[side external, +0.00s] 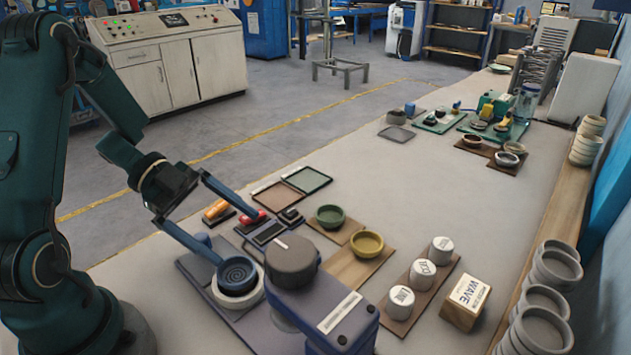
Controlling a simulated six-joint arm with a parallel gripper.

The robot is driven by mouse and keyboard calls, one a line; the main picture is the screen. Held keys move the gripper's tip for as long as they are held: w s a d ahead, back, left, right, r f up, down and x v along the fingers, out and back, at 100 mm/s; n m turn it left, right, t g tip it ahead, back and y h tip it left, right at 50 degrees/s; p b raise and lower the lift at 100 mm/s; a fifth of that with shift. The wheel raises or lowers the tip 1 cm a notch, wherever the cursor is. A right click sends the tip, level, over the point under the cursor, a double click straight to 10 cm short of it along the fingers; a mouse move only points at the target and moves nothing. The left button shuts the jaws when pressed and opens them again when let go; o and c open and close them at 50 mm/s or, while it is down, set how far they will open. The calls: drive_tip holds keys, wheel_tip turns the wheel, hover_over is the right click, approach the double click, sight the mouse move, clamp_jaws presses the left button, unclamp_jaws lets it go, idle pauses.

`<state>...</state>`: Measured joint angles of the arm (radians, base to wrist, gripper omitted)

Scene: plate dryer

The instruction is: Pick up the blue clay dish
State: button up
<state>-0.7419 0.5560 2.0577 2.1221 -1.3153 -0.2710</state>
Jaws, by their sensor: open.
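The blue clay dish (238,272) is small and round with ringed grooves inside. It sits upright on a pale round support (254,298) on a grey-blue base at the front. My gripper (240,240) is open, its two long blue fingers spread wide and nothing between them. It comes in from the upper left. The near fingertip overlaps the dish's back left rim in view; I cannot tell if it touches. The far fingertip is beyond the dish, near a red-topped item (252,216).
A dark round head on a blue-grey machine (325,312) stands close right of the dish. A green dish (330,216) and a yellow dish (367,244) sit on boards further right. The middle of the table is clear.

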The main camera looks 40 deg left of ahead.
sight(250, 281)
drive_tip(key=shift+n+g+h, duration=0.3)
drive_tip(key=shift+n+h, duration=0.3)
drive_tip(key=shift+n, duration=0.1)
drive_tip(key=s, duration=0.1)
drive_tip(key=s+a+f, duration=0.1)
drive_tip(key=s+f, duration=0.1)
drive_tip(key=shift+a+f, duration=0.25)
drive_tip(key=shift+s+a+f+n, duration=0.3)
drive_tip(key=shift+f+n, duration=0.15)
drive_tip(key=shift+n, duration=0.15)
drive_tip(key=shift+t, duration=0.4)
drive_tip(key=shift+x, duration=2.5)
drive_tip(key=c, duration=1.3)
